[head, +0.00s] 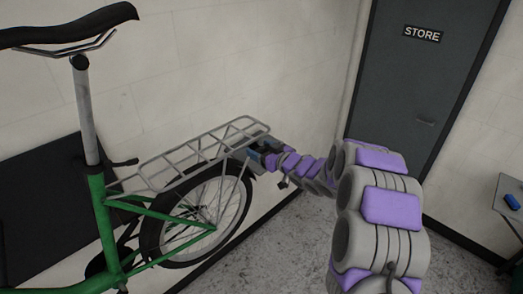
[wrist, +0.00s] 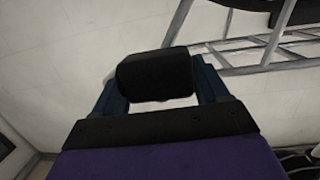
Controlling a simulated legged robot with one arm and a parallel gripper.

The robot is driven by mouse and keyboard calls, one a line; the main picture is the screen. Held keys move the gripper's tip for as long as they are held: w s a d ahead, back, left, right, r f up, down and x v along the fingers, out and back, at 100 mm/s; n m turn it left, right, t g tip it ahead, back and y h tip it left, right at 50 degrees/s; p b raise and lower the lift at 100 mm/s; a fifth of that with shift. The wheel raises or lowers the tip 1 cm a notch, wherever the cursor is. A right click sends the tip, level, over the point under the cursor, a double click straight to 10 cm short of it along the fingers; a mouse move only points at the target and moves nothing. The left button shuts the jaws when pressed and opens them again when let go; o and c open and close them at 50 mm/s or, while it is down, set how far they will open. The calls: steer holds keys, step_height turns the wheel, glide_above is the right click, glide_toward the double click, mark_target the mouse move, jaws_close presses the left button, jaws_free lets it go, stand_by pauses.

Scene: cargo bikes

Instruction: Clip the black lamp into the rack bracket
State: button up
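The black lamp (wrist: 155,74), a dark rounded block, sits between the two blue fingers of my gripper (wrist: 157,88) in the wrist view, touching both. In the head view my gripper (head: 259,151) is at the rear end of the bike's silver rack (head: 190,152); the lamp is too small to make out there. The rack's bars (wrist: 240,48) cross the upper right of the wrist view, beyond the lamp. A dark piece (wrist: 299,12) among these bars may be the bracket, but I cannot tell. The lamp appears apart from it.
The green bike (head: 106,220) stands along a pale wall, its rear wheel (head: 205,215) under the rack. A grey STORE door (head: 415,100) is at the back right. A table (head: 508,212) with a blue item (head: 512,202) is at the right edge. Floor right of the wheel is clear.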

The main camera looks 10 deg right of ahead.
steer(key=o, duration=0.4)
steer(key=b+v, duration=0.2)
steer(key=v, duration=1.5)
steer(key=shift+d, duration=0.2)
steer(key=s+d+f+m+g+h+b, duration=0.3)
steer(key=s+f+h+b, duration=0.3)
steer(key=f+b, duration=0.1)
steer(key=s+d+f+m+g+h+b, duration=0.3)
steer(key=s+d+f+h+b, duration=0.1)
steer(key=s+f+h+b, duration=0.25)
steer(key=s+a+f+g+y+b, duration=0.1)
steer(key=s+a+f+g+b, duration=0.2)
steer(key=s, duration=0.6)
steer(key=s+a+f+g+y+b, duration=0.1)
steer(key=s+a+f+g+b, duration=0.2)
steer(key=s+a, duration=0.3)
steer(key=s+a+f+g+y+b, duration=0.2)
steer(key=s+a+f, duration=0.3)
steer(key=s, duration=0.9)
steer(key=shift+s+f+g+b, duration=0.1)
steer(key=shift+s+g+b, duration=0.15)
steer(key=shift+g+b, duration=0.45)
